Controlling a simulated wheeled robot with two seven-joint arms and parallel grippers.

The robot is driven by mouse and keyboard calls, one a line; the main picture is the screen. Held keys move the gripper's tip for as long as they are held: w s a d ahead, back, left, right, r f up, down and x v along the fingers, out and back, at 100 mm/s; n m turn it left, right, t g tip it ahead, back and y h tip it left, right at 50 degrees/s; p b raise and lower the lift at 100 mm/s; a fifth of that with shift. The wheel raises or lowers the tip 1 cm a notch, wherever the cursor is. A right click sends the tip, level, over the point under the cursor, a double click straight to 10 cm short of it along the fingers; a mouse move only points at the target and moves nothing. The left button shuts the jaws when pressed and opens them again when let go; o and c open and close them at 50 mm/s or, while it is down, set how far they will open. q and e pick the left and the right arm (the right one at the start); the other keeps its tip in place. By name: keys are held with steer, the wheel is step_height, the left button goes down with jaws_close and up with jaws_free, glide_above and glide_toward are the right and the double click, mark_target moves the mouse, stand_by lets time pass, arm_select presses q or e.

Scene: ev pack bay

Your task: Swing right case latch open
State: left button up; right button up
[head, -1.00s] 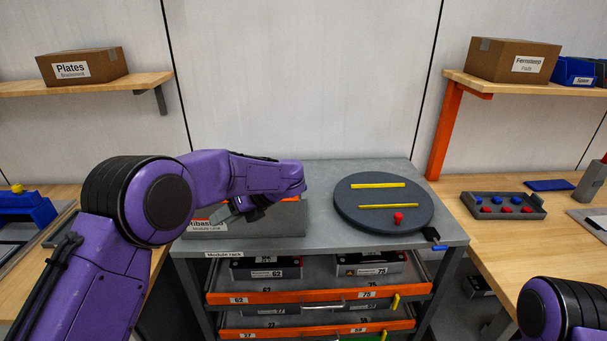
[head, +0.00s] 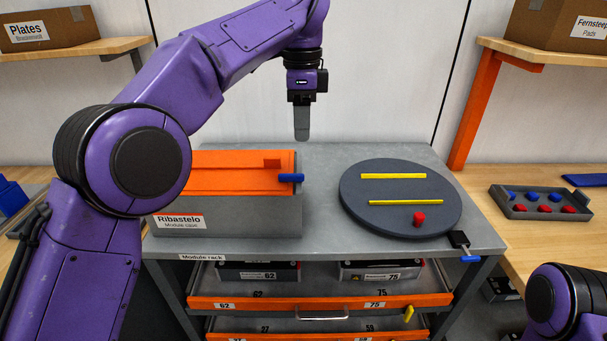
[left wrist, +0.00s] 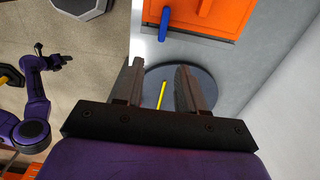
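The grey module case with an orange lid (head: 235,173) stands at the left of the bench, lid down. Its right latch, a blue bar (head: 291,178), sits at the lid's right end and sticks out sideways. It also shows in the left wrist view (left wrist: 165,24). My left gripper (head: 302,138) points down, behind and above the latch in the head view, touching nothing. In the left wrist view its fingers (left wrist: 160,85) are apart and empty. My arm hides the case's left end. My right gripper (left wrist: 68,59) is small in the left wrist view, its fingers unclear.
A dark round turntable (head: 400,220) with yellow strips and a red knob (head: 419,218) lies right of the case. Drawers with orange fronts (head: 320,302) sit below the bench. A tray of red and blue pieces (head: 538,205) is on the right table.

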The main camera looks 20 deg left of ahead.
mark_target(300, 174)
arm_select(q)
steer(key=f+b, duration=0.1)
steer(key=f, duration=0.5)
steer(key=f+b, duration=0.1)
steer(key=f, duration=0.3)
steer(key=shift+a+b, duration=0.25)
steer(key=shift+b, duration=0.05)
steer(key=shift+f, duration=0.6)
jaws_close()
